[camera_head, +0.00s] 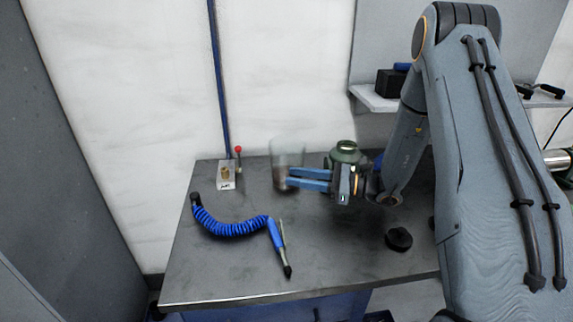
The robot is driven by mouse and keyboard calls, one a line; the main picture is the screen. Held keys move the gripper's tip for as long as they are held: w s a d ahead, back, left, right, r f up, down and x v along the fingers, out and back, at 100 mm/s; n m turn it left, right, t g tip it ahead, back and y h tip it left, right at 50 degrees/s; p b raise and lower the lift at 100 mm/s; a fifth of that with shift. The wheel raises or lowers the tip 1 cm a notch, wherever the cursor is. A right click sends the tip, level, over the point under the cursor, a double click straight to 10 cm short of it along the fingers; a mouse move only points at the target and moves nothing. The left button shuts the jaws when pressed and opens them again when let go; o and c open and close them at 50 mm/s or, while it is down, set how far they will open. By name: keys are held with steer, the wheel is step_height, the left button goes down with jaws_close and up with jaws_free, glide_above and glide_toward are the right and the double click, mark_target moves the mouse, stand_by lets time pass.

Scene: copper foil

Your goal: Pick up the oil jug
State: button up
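A clear, see-through jug (288,153) with something brownish low in it stands near the back edge of the metal table; it looks like the oil jug. My gripper (289,177) comes in from the right, with its two blue fingers pointing left. The fingers are apart, with a gap showing between them. Their tips overlap the lower right part of the jug in the picture. I cannot tell whether they touch it or reach around it. The jug appears upright.
The table (225,275) also holds a coiled blue air hose (230,228) with a nozzle, a small block (227,176) beside a red-topped lever, a green round object (346,151) behind my gripper, and a black knob-like piece (398,239). The table's front left is clear.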

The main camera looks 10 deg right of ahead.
steer(key=p+x, duration=0.1)
steer(key=x, duration=0.2)
steer(key=shift+w+a+r+p, duration=0.2)
steer(key=shift+w+r+p, duration=0.05)
steer(key=shift+p, duration=0.15)
steer(key=shift+w+a+f, duration=0.1)
steer(key=shift+w+a, duration=0.2)
steer(key=shift+a, duration=0.25)
steer(key=shift+c, duration=0.4)
jaws_close()
